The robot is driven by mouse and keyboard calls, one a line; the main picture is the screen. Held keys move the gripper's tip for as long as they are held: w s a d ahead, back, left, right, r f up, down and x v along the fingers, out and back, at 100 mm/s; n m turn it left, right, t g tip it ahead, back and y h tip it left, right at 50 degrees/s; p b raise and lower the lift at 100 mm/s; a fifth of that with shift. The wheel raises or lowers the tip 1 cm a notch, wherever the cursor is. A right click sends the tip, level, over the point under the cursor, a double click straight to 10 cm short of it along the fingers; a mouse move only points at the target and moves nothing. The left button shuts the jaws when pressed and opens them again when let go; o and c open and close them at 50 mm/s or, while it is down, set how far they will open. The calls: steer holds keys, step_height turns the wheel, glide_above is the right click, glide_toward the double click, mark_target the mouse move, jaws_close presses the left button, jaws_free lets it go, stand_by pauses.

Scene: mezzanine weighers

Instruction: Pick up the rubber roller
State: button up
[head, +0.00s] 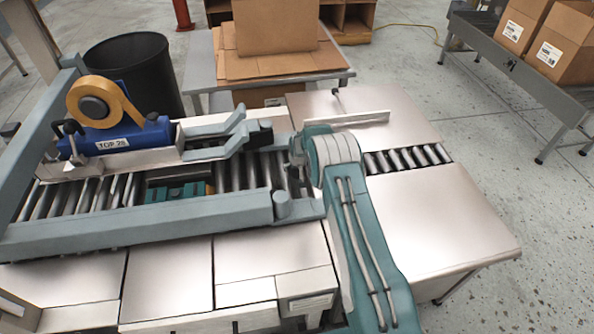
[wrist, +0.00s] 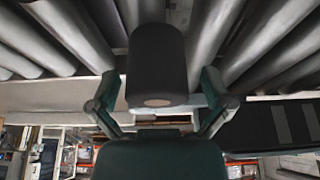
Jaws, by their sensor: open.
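In the wrist view, the rubber roller (wrist: 157,62) is a dark, matte cylinder with a pale brown end facing the camera. My gripper (wrist: 158,100) is open. One finger stands on each side of the roller, with a visible gap on the left and a narrower one on the right. The fingers do not appear closed on it.
Metal rollers (wrist: 65,30) run close beside the dark cylinder. The blue tape head (head: 115,138) with its tan tape roll (head: 97,101) and grey side rails (head: 140,222) crowd the left. A pale metal table (head: 440,215) at right is clear. Cardboard boxes (head: 275,27) stand behind.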

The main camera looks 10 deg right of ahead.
steer(key=shift+w+f, duration=0.15)
steer(key=shift+f, duration=0.15)
steer(key=c, duration=1.2)
